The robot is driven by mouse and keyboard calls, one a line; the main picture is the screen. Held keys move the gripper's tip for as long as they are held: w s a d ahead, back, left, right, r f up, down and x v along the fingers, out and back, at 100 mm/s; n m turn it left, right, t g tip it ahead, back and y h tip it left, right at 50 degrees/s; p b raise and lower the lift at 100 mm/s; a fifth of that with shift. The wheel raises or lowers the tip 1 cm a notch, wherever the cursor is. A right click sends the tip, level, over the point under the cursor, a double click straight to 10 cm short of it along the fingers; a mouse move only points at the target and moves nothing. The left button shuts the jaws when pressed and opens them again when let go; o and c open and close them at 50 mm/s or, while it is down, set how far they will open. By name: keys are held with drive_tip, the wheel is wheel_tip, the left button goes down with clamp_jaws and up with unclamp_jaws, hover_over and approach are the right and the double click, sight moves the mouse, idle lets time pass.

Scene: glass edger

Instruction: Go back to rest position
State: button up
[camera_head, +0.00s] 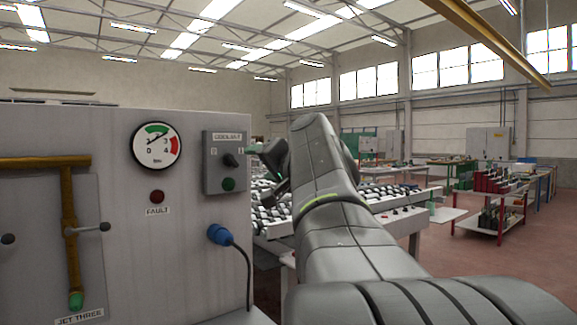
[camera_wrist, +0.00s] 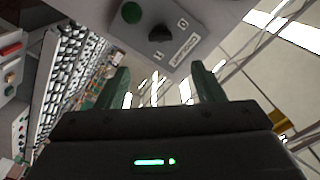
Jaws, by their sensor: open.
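My gripper (camera_wrist: 160,88) is open in the wrist view, its two green fingers apart with nothing between them. In the head view my arm reaches forward, and its end is near the grey coolant box (camera_head: 225,162), mostly hidden behind my own arm links. The coolant box has a black knob (camera_head: 230,160) and a green button (camera_head: 228,184). In the wrist view the box (camera_wrist: 190,20) appears upside down beyond the fingertips, with its black knob (camera_wrist: 160,34) and green button (camera_wrist: 131,12). I cannot tell the exact gap between the fingers and the box.
The machine panel (camera_head: 130,230) fills the left, with a gauge (camera_head: 157,145), a red fault lamp (camera_head: 157,197), a blue plug (camera_head: 219,234) and yellow pipes (camera_head: 70,215). A roller conveyor (camera_head: 270,215) lies behind my arm. Open floor (camera_head: 470,255) and a red-framed cart (camera_head: 492,208) are at right.

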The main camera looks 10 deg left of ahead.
sight(234, 160)
idle(0.3)
drive_tip(key=p+x, duration=0.2)
drive_tip(key=x, duration=1.2)
drive_tip(key=shift+s+d, duration=0.1)
